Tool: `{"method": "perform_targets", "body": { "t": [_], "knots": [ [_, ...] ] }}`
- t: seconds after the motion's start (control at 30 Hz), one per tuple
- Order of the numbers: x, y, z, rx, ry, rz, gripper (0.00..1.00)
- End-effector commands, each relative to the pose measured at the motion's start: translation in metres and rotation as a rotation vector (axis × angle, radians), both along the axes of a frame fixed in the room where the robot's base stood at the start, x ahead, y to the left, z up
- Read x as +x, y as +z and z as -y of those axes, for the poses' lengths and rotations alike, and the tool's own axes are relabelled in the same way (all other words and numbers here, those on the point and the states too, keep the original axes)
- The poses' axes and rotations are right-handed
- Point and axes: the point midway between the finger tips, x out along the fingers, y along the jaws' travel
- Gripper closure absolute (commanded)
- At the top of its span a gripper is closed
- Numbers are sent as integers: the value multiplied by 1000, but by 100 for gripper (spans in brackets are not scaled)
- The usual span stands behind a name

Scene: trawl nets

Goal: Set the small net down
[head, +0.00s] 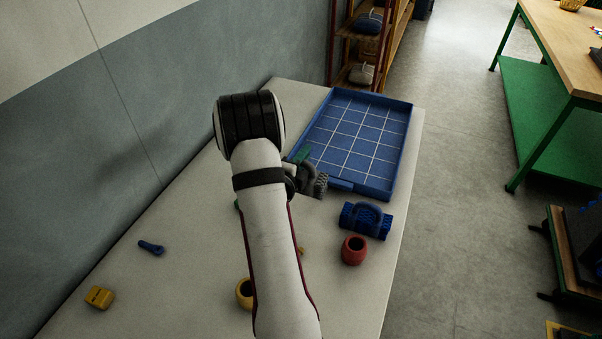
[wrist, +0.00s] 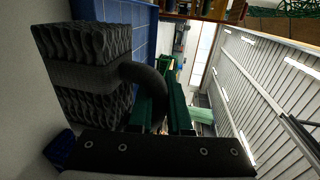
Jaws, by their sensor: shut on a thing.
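A dark grey net bundle (head: 316,184) with a ribbed surface and an arched handle is beside the near left corner of the blue gridded tray (head: 402,150). In the wrist view the bundle (wrist: 85,65) fills the left side, and its handle passes between the green fingers of my gripper (wrist: 166,100). My gripper is shut on that handle. In the head view my arm hides most of my gripper and part of the bundle. I cannot tell whether the bundle touches the table. A similar blue net bundle (head: 366,221) lies on the table just below the tray.
A red pot (head: 354,251) stands below the blue bundle. A yellow ring-shaped pot (head: 243,293) is partly behind my arm. A blue tool (head: 151,247) and a yellow block (head: 100,298) lie at left. The tray's gridded floor is empty. A wall borders the table's left side.

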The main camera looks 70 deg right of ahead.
Motion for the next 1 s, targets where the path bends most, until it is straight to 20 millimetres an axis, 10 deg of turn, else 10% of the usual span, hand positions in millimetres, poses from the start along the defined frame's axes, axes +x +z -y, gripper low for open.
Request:
{"method": "perform_targets", "body": {
  "t": [0.27, 0.47, 0.7, 1.0],
  "knots": [
    [11, 18, 1, 0, 47, -1, 100],
    [82, 29, -2, -2, 343, -1, 100],
    [184, 36, -51, 1, 860, -1, 100],
    [235, 20, -109, 3, 1182, 0, 100]
  ]
}}
